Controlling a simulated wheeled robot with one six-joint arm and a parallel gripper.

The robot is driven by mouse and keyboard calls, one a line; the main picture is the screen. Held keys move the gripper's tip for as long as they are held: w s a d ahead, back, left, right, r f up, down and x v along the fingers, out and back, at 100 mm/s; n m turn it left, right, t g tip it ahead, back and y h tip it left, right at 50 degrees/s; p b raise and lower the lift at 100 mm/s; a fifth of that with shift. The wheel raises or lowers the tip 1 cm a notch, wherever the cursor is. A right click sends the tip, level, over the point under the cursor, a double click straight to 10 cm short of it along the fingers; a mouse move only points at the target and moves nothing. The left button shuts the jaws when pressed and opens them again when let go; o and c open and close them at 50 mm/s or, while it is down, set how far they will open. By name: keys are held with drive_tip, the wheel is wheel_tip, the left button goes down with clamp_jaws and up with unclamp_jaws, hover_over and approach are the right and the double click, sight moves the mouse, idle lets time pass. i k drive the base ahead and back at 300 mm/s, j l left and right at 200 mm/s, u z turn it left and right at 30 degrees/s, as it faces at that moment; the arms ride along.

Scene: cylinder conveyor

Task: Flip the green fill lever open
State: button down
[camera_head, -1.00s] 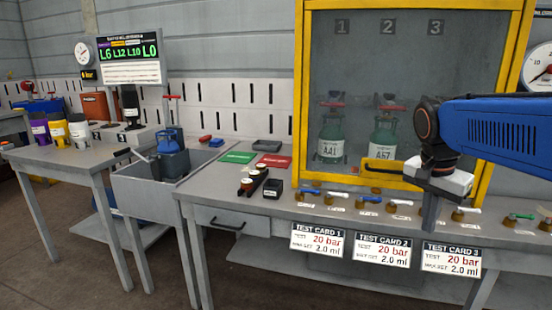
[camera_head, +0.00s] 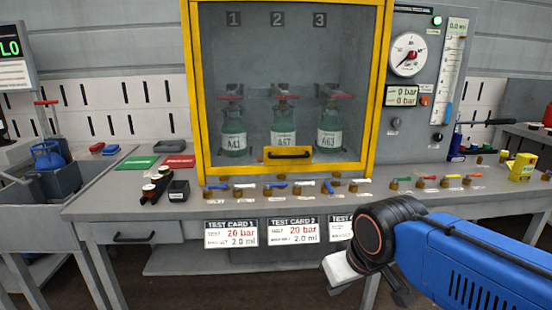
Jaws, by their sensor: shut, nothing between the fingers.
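The green fill lever (camera_head: 404,180) is a small handle on a brass valve. It sits in the row of levers along the bench front, right of the cabinet's yellow frame. My gripper (camera_head: 398,288) is in the lower right, in front of the bench edge and nearer the camera than the lever. It is shut with nothing in it, and my blue arm partly hides it. It is clear of the levers in the picture. Whether the green lever is turned open or closed is hard to tell at this size.
Three green cylinders (camera_head: 283,130) stand behind the yellow-framed cabinet door (camera_head: 198,100). A gauge (camera_head: 408,54) is on the right panel. Test cards (camera_head: 231,233) hang in front.

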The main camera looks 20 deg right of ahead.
sight(401, 180)
drive_tip(key=z, duration=1.1)
